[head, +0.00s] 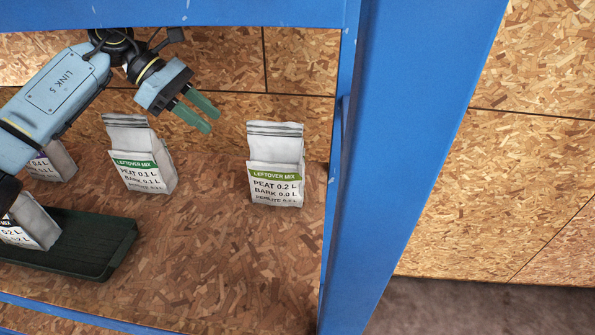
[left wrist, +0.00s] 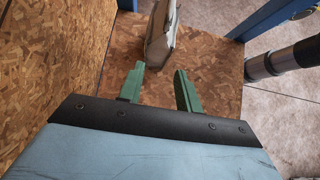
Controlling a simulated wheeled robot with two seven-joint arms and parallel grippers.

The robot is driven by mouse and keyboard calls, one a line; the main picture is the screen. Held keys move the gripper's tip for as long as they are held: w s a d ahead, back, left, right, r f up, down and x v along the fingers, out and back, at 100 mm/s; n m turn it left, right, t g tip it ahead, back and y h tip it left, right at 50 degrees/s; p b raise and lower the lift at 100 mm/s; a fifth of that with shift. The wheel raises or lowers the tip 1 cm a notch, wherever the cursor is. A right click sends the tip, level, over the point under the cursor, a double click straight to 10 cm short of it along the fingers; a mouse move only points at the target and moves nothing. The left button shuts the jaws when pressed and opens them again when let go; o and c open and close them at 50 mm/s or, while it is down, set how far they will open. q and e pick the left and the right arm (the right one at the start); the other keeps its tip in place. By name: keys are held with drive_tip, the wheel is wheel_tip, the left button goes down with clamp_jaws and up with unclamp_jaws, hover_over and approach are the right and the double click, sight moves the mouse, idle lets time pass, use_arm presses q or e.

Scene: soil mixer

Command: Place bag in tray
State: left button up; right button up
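A white bag with a green "Leftover mix" label (head: 276,167) stands upright on the shelf near the blue post. A second white bag with a green label (head: 138,158) stands to its left. Another bag (head: 27,224) rests on the dark green tray (head: 75,245) at the lower left. My left gripper (head: 208,118) is open and empty, above and between the two standing bags. In the left wrist view its green fingers (left wrist: 160,88) are apart, with a bag (left wrist: 161,38) ahead of them; which bag cannot be told for sure. My right gripper is not in view.
A further bag (head: 52,163) stands at the far left, partly behind my left arm. A thick blue post (head: 395,150) bounds the shelf on the right, and a blue beam (head: 200,14) crosses above. The shelf (head: 230,260) is clear in front of the bags.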

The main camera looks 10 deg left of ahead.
sight(267, 121)
use_arm(q)
drive_tip(key=d+p, duration=0.1)
drive_tip(key=d, duration=1.1)
drive_tip(key=shift+d+f+p, duration=0.1)
drive_tip(key=shift+p, duration=0.25)
drive_tip(key=shift+d+f, duration=0.15)
drive_tip(key=shift+f, duration=0.15)
clamp_jaws()
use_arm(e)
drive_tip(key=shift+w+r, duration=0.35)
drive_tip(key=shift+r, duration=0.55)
